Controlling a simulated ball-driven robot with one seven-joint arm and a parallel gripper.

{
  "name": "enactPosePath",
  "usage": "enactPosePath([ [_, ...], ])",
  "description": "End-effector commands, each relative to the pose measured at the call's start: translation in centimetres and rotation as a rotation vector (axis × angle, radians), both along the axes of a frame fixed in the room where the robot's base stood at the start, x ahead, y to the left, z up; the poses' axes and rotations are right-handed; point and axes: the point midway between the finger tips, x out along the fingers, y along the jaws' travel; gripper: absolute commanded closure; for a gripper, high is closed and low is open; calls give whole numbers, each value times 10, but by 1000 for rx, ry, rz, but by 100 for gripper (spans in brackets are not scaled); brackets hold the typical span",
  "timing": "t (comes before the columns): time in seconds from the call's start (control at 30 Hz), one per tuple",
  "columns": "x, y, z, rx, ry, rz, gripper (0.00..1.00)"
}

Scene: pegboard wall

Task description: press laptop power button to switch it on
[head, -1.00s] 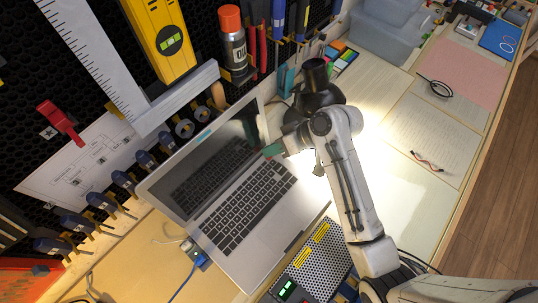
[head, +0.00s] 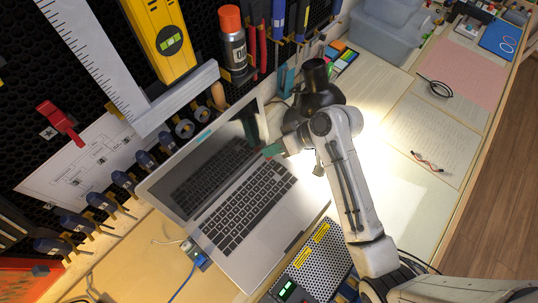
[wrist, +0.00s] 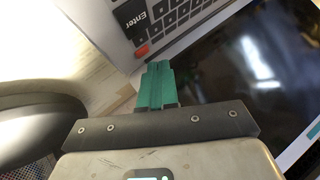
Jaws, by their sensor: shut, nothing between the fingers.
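The open laptop (head: 262,239) stands on the bench with its keyboard facing up and its screen (head: 215,165) dark. In the wrist view the dark screen (wrist: 250,75) is at the right and the keyboard (wrist: 180,15) at the top. An orange-red key (wrist: 143,50), apparently the power button, sits at the keyboard's corner near the Enter key. My gripper (head: 271,150) is at the laptop's far corner by the hinge. Its green fingers (wrist: 157,68) are shut and empty, with their tips just short of the orange-red key in the picture. I cannot tell whether they touch the laptop.
A black lamp (head: 314,90) stands close behind my gripper. A perforated metal box (head: 322,252) lies beside the laptop's front edge. Pegboard tools, including a yellow level (head: 165,40) and a spray can (head: 233,45), hang behind. Papers (head: 430,140) lie flat at the right.

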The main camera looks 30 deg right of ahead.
Motion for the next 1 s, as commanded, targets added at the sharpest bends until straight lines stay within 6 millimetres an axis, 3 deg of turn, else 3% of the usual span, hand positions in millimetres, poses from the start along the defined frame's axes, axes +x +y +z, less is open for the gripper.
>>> enactPosePath([
  [1.0, 0, 0, -9, 0, 0, 0, 100],
])
